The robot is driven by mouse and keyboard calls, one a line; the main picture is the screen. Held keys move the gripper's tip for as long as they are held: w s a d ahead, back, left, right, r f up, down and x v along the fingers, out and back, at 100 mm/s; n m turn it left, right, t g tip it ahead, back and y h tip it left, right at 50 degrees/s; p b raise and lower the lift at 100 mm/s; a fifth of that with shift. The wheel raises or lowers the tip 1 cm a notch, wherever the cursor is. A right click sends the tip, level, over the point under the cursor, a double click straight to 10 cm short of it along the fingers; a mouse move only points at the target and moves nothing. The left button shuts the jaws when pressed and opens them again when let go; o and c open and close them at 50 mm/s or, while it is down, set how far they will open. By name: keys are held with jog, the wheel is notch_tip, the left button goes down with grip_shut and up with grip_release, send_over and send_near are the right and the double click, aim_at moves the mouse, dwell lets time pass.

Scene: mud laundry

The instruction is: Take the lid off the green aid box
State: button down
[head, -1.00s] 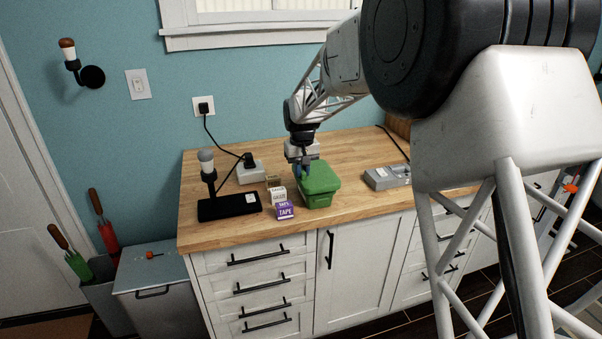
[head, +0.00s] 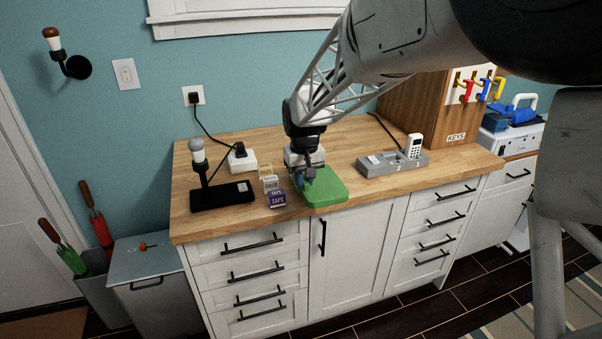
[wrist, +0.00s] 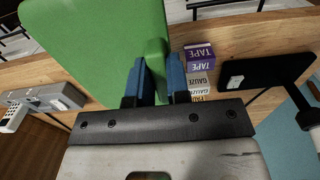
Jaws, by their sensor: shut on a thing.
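The green lid (head: 326,188) shows as a broad flat slab at the front edge of the counter in the head view. It fills the upper left of the wrist view (wrist: 95,45), with a raised green ridge along its side. My gripper (head: 305,180) is over the lid's left part, and its blue fingers (wrist: 160,82) are shut on that ridge. The body of the green aid box cannot be made out beneath the lid, so I cannot tell how far apart they are.
Tape (head: 277,200) and gauze (head: 270,184) boxes stand just left of the lid. A black stand (head: 222,196) is farther left. A grey numbered tray (head: 378,164) with a white remote (head: 413,147) is at right. Bare counter lies between lid and tray.

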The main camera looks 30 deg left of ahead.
jog(key=shift+s+d, duration=0.45)
jog(key=shift+s, duration=0.05)
dwell(0.5)
jog(key=w, duration=2.2)
jog(key=shift+a+r, duration=0.15)
jog(key=shift+r, duration=0.1)
jog(key=shift+w, duration=0.1)
jog(key=shift+f, duration=2.5)
jog(key=shift+f, duration=0.1)
